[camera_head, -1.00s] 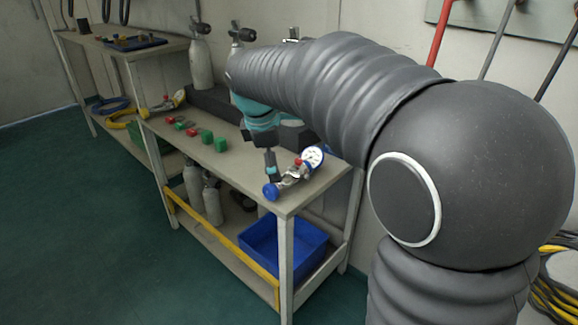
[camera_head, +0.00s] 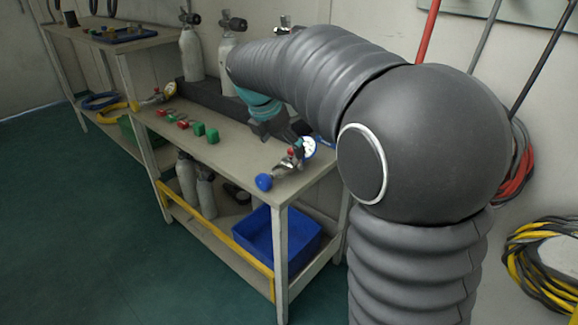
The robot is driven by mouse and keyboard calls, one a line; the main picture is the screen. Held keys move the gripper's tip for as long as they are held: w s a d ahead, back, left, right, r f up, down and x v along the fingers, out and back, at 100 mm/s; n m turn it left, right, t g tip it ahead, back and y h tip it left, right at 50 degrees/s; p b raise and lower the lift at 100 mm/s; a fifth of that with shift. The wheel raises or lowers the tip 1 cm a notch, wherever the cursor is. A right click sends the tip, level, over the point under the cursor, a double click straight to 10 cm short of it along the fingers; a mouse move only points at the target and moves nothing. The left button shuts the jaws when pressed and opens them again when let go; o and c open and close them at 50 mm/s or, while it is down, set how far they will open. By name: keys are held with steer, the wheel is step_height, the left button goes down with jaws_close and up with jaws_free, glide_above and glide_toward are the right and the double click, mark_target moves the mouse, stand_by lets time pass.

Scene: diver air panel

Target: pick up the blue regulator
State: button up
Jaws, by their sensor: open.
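The blue regulator (camera_head: 264,182) lies near the front right corner of the workbench (camera_head: 232,163). It has a blue knob, a silver body, a small red part and a round white gauge with a blue rim. The gripper is open. My arm hides part of the area behind.
Red and green blocks (camera_head: 199,129) sit left of the regulator. Another regulator with yellow (camera_head: 158,98) lies at the bench's left end. Grey cylinders (camera_head: 192,53) stand behind. A blue bin (camera_head: 248,238) is on the lower shelf. The floor left of the bench is clear.

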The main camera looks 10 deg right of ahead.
mark_target(288, 158)
steer(key=shift+b+x, duration=0.35)
steer(key=shift+x, duration=3.25)
steer(key=shift+w+r, duration=0.1)
steer(key=shift+r, duration=0.05)
steer(key=c, duration=1.8)
